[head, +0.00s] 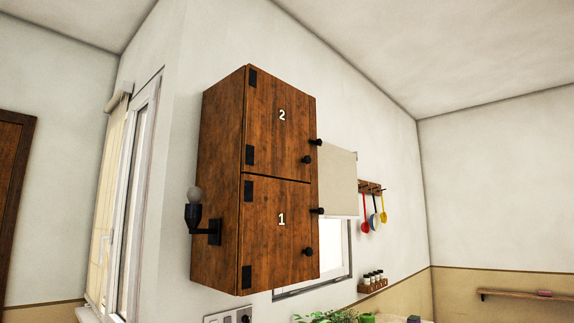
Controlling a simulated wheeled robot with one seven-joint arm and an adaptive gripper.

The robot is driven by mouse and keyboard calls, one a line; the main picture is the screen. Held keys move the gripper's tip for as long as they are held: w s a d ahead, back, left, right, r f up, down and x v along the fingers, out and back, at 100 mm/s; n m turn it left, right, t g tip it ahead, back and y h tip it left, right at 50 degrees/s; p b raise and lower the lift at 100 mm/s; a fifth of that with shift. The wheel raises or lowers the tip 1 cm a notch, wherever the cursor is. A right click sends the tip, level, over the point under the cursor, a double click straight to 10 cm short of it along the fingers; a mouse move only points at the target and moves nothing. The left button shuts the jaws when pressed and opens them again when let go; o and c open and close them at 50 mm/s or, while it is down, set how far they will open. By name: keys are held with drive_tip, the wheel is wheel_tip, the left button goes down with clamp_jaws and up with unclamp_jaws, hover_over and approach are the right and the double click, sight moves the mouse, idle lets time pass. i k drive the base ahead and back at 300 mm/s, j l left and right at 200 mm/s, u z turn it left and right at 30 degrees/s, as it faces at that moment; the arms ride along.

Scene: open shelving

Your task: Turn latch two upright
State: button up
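A brown wooden wall cabinet (222,150) has two stacked doors. The upper door (275,130) is marked 2 and the lower door (270,215) is marked 1. Latch two (316,142) is a small black piece at the right edge of the upper door. It appears to lie sideways, sticking out past the edge. A similar black latch (318,210) sits lower, near the top right of door 1, and also appears sideways. Each door has a round black knob, the upper one (307,160) below latch two. Both doors look shut. My gripper is not in view.
A wall lamp with a bulb (195,205) juts out at the cabinet's left side. A pale blind (338,180) and window are behind it on the right. Hanging utensils (373,215), a spice rack (373,283) and green plants (325,316) are further right and below.

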sight(318, 142)
drive_tip(key=i+l+u, duration=0.1)
drive_tip(key=i+l, duration=0.15)
drive_tip(key=i+l+u, duration=0.1)
drive_tip(key=l, duration=0.25)
drive_tip(key=i+l+u, duration=0.1)
drive_tip(key=i+l, duration=0.2)
drive_tip(key=i+l+u, duration=0.1)
drive_tip(key=l, duration=0.25)
drive_tip(key=i+l, duration=0.3)
drive_tip(key=i+l+u, duration=0.15)
drive_tip(key=l, duration=0.3)
